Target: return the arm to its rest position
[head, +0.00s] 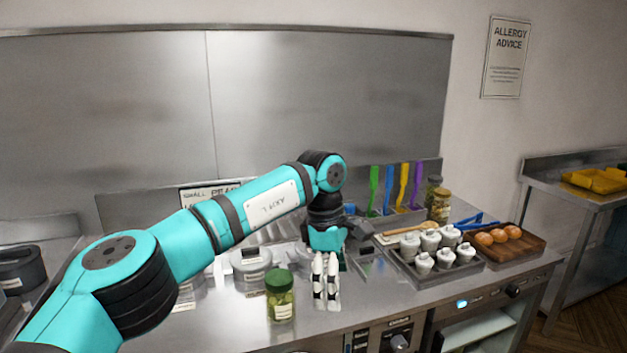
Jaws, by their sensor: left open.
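My left arm (255,213) comes in from the lower left and reaches out over the steel counter (375,300), its wrist bent down. My left gripper (326,290) points down toward the counter with its two black-and-white fingers a little apart. I see nothing held between them. A jar with a green lid (280,297) stands just left of the fingers. My right gripper is not in view.
A grey-lidded tub (251,264) stands behind the jar. Coloured utensils (403,187) stand behind. The front counter is clear right of the gripper.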

